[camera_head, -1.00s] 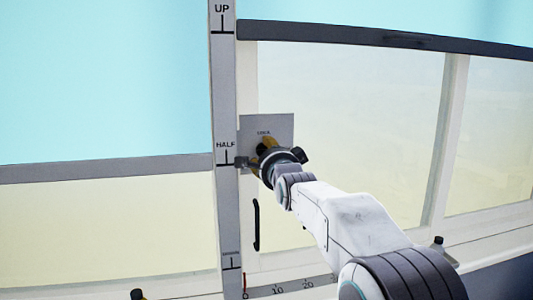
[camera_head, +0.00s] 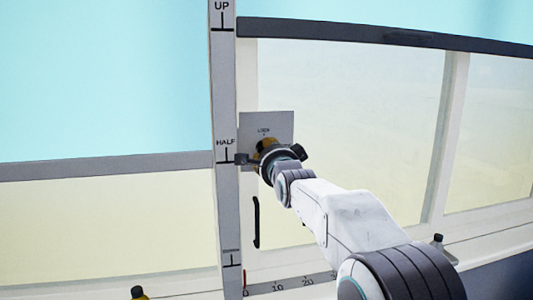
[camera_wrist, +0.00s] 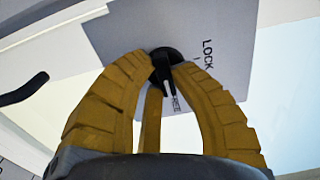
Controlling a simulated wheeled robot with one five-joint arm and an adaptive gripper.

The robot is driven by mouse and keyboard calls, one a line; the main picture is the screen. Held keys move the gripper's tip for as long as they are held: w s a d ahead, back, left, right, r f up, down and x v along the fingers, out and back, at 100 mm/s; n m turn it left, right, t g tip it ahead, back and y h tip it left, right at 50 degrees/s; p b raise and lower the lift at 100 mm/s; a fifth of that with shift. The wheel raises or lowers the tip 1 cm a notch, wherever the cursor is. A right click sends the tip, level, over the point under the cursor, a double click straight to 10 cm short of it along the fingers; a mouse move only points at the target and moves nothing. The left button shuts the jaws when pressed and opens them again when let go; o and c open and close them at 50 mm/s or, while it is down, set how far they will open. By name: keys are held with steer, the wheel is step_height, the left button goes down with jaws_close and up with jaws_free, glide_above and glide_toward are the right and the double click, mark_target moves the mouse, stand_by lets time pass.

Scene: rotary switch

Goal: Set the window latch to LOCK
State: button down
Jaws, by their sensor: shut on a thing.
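The window latch (camera_wrist: 166,66) is a small black rotary knob with a lever and a pale pointer line, mounted on a grey plate (camera_wrist: 225,30). The word LOCK and a tick mark stand to the right of the knob in the wrist view. The pointer is directed down towards a second, partly hidden label, away from LOCK. My gripper (camera_wrist: 160,75) has yellow ribbed fingers closed around the knob, one on each side. In the head view the plate (camera_head: 280,122) shows LOCK at its top, and my gripper (camera_head: 262,148) covers the latch.
A vertical post (camera_head: 224,100) marked UP and HALF stands left of the plate. A black handle (camera_head: 256,222) is below it. Window panes (camera_head: 345,110) lie to the right. Small dark-topped knobs (camera_head: 437,242) sit along the sill.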

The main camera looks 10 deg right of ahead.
stand_by(0.3)
steer(key=n+b, duration=0.2)
steer(key=n, duration=0.4)
steer(key=n+b, duration=0.2)
steer(key=n, duration=0.4)
steer(key=n+b, duration=0.3)
steer(key=n, duration=0.2)
steer(key=shift+d+r+n, duration=0.2)
steer(key=shift+r+n, duration=0.1)
steer(key=shift+n, duration=0.1)
stand_by(0.4)
steer(key=c, duration=1.1)
jaws_free()
steer(key=shift+o, duration=0.2)
